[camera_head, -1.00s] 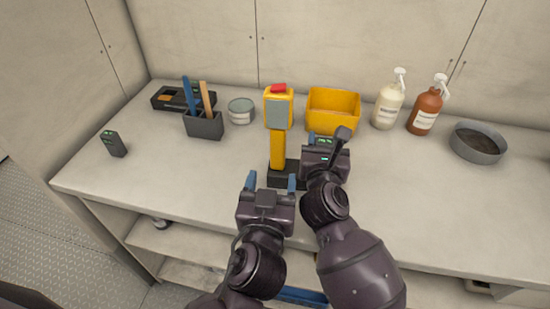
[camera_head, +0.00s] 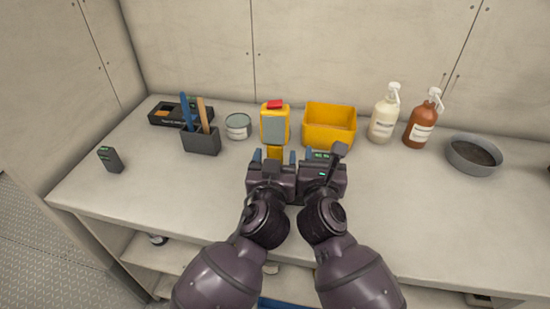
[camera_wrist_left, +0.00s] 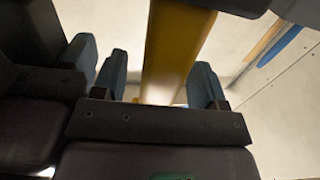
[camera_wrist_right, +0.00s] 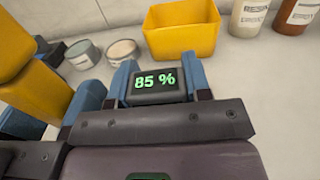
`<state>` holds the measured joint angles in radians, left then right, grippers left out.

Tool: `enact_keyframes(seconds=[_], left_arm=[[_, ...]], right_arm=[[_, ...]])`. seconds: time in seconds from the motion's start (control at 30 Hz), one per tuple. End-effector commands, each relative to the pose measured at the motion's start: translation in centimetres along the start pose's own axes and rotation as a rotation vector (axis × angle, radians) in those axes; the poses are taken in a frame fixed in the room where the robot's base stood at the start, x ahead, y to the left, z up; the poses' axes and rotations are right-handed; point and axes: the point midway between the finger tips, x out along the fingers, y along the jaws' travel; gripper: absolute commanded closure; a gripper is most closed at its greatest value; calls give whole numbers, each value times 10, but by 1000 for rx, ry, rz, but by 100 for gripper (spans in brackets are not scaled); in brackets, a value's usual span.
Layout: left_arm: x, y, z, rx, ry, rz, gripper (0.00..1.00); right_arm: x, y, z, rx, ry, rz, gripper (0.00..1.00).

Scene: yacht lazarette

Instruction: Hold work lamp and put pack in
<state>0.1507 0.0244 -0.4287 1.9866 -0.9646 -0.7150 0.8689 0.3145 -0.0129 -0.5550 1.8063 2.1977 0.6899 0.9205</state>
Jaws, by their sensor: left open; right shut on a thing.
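The yellow work lamp (camera_head: 274,126), with a grey panel and red top, stands upright on the bench. My left gripper (camera_head: 271,155) is open at its yellow stem. In the left wrist view the stem (camera_wrist_left: 172,50) shows between its blue fingers (camera_wrist_left: 160,85). My right gripper (camera_wrist_right: 160,85) is shut on a dark pack (camera_wrist_right: 158,84) reading 85 %, just right of the lamp. The lamp's base is mostly hidden behind my grippers. A second dark pack (camera_head: 110,159) with a small green display stands at the bench's left end.
Behind stand a black tray (camera_head: 166,117), a pen holder (camera_head: 201,142), a tin (camera_head: 238,127) and a yellow bin (camera_head: 329,127). White (camera_head: 383,116) and brown bottles (camera_head: 422,122) and a grey bowl (camera_head: 472,155) are at right. The bench's front right is clear.

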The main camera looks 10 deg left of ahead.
Motion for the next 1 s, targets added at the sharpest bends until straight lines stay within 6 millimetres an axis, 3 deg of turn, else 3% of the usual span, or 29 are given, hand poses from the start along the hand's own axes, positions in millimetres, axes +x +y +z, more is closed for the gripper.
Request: enact_keyframes(seconds=[0.27,0.7,1.0], left_arm=[[1,0,0,0,0,0,34],[1,0,0,0,1,0,100],[1,0,0,-1,1,0,100]], right_arm=[[0,0,0,0,-1,0,82],[0,0,0,0,-1,0,82],[0,0,0,0,-1,0,82]])
